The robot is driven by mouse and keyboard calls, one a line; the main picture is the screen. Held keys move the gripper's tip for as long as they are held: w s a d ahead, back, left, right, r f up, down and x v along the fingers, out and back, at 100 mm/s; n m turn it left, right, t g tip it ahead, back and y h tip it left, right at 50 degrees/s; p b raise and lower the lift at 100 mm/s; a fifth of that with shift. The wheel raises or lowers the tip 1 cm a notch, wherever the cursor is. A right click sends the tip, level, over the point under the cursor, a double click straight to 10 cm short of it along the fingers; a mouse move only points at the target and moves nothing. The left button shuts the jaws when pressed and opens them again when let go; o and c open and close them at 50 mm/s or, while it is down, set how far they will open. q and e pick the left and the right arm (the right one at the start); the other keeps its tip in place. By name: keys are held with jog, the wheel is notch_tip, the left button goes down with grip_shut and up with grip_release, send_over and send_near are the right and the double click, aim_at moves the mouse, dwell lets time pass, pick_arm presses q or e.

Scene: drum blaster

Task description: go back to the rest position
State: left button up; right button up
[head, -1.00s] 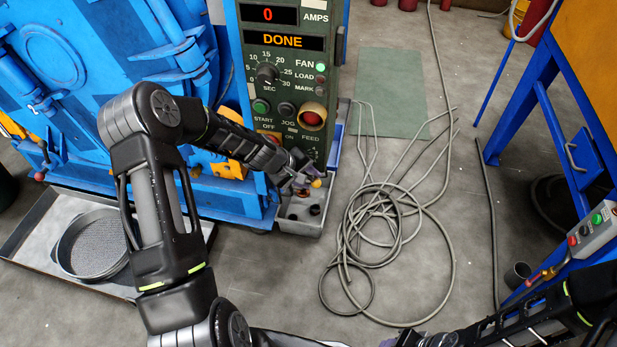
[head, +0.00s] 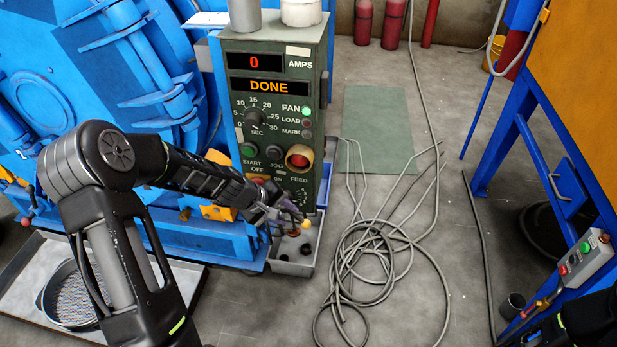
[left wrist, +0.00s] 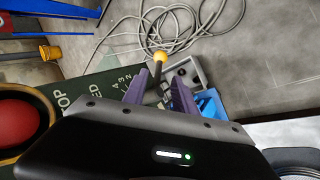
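My left gripper (head: 290,212) is in front of the lower part of the green control panel (head: 276,110), by a yellow-tipped lever (head: 306,223). In the left wrist view its two purple fingers (left wrist: 160,92) stand apart. The lever (left wrist: 158,56) shows beyond and between them, and I see no object clamped. Whether a finger touches the lever cannot be told. The panel reads 0 AMPS and DONE, and its FAN lamp (head: 306,111) is lit green. Part of my right arm shows at the lower right edge of the head view; the right gripper is out of view.
The blue machine (head: 90,60) stands at the left, with a sieve (head: 68,298) in a tray below. A grey bin (head: 296,262) sits under the panel. Loose cable coils (head: 370,250) lie on the floor. A blue frame with a button box (head: 586,258) stands at the right.

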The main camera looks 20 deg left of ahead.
pick_arm(q)
jog(key=s+d+f+m+g, duration=0.2)
jog(key=s+d+f, duration=0.35)
jog(key=d, duration=0.25)
jog(key=s+d+f+m+g, duration=0.1)
jog(key=s+d+f+m, duration=0.2)
jog(key=s+d+f, duration=0.4)
jog(key=s+d+f+m+g+h, duration=0.1)
jog(key=s+d+f+m+g, duration=0.2)
jog(key=s+d, duration=0.8)
jog(key=s+r+m+p, duration=0.1)
jog(key=s+r+p, duration=0.2)
jog(key=r+p, duration=1)
jog(key=shift+m+t, duration=0.3)
jog(key=shift+m, duration=0.1)
jog(key=shift+a, duration=0.1)
